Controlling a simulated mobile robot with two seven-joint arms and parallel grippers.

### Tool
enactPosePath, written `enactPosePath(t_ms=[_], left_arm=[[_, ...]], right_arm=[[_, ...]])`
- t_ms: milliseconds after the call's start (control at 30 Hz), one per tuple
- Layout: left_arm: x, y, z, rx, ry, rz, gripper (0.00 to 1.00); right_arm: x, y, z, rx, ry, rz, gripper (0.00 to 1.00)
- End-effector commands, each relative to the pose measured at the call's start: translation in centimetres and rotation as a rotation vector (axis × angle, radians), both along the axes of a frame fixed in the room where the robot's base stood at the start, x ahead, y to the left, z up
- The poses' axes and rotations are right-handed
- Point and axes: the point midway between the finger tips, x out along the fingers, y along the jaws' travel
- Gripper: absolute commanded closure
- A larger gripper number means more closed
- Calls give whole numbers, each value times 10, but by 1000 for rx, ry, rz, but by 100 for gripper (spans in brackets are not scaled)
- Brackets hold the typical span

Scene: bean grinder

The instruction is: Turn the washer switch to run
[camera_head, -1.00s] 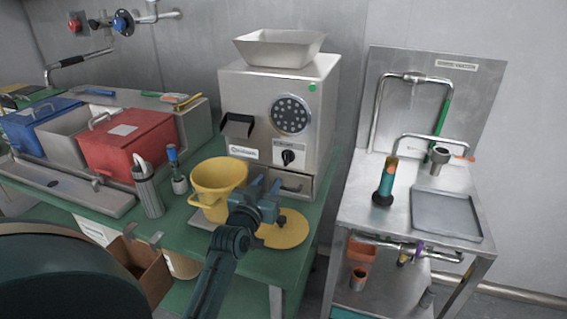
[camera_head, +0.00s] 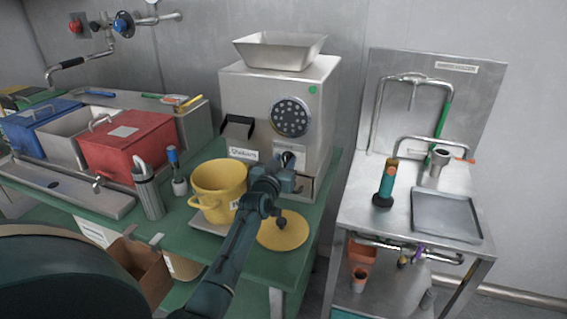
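My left gripper (camera_head: 287,172) is in front of the lower right of the steel machine (camera_head: 324,110). It overlaps the black knob (camera_head: 288,157) below the round perforated disc and hides part of it. Whether it touches the knob, and how wide its fingers are apart, I cannot tell. The knob's label is too small to read. A steel station (camera_head: 455,95) with curved pipes stands at the right, with a small sign I cannot read. No switch marked as the washer's can be made out. My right gripper is not in view.
A yellow bucket (camera_head: 215,186) and a yellow lid (camera_head: 283,236) are close to my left arm on the green table (camera_head: 185,232). A red box (camera_head: 125,145) stands at the left. A teal-handled tool (camera_head: 386,184) and a grey tray (camera_head: 446,216) are on the station.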

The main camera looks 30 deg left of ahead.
Motion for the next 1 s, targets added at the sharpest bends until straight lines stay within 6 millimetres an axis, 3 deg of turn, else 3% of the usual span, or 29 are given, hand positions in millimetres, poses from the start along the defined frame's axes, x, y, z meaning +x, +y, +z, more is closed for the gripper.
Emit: enactPosePath(t_ms=[67,467,1000], left_arm=[[0,0,0,0,0,0,67],[0,0,0,0,0,0,100],[-1,1,0,-77,-18,0,100]], right_arm=[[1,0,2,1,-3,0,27],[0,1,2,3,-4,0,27],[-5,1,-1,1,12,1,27]])
